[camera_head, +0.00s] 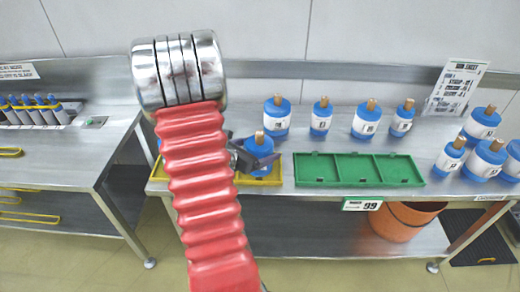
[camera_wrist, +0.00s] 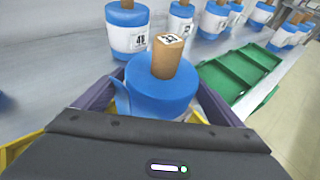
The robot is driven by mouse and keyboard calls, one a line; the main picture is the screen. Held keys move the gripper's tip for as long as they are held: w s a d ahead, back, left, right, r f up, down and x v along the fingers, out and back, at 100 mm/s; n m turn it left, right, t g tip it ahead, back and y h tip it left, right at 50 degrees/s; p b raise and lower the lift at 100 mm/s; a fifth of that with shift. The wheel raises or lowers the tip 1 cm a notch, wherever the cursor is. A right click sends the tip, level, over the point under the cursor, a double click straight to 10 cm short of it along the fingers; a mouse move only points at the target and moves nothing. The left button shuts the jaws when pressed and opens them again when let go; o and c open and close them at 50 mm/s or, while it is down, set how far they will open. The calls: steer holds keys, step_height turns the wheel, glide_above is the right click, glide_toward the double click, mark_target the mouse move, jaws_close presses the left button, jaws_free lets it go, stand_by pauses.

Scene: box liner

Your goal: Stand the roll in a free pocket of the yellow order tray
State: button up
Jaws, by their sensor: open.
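A blue roll (camera_head: 257,143) with a wooden core stands upright at the yellow order tray (camera_head: 272,181), apparently within its right part. My arm hides much of the tray, and the pocket floor under the roll is not visible. My gripper (camera_head: 250,158) is around the roll, with its jaws open. In the wrist view the roll (camera_wrist: 160,90) sits between the two purple fingers, its core pointing up. The yellow tray (camera_wrist: 14,148) shows at the left edge there. I cannot tell whether a finger touches the roll.
A green tray (camera_head: 357,169) with three empty pockets lies to the right. Several blue-and-white rolls (camera_head: 366,119) stand behind it, and more (camera_head: 485,158) at the right. A sign (camera_head: 455,88) leans at the back. An orange bin (camera_head: 402,221) is below the bench.

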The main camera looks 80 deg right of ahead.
steer(key=v, duration=1.2)
stand_by(0.3)
stand_by(0.4)
steer(key=w+a+r+m+t+y, duration=0.4)
steer(key=a, duration=1)
steer(key=w+a+r+m+t+y, duration=0.3)
steer(key=w+a+r+m+y, duration=0.1)
steer(key=a, duration=1.1)
steer(key=w+a+r+m+t+y, duration=0.4)
steer(key=a+r, duration=0.1)
steer(key=a, duration=1)
steer(key=shift+w+a+r+m+t, duration=0.25)
steer(key=shift+w+r+m+t, duration=0.05)
steer(key=shift+r+m, duration=0.1)
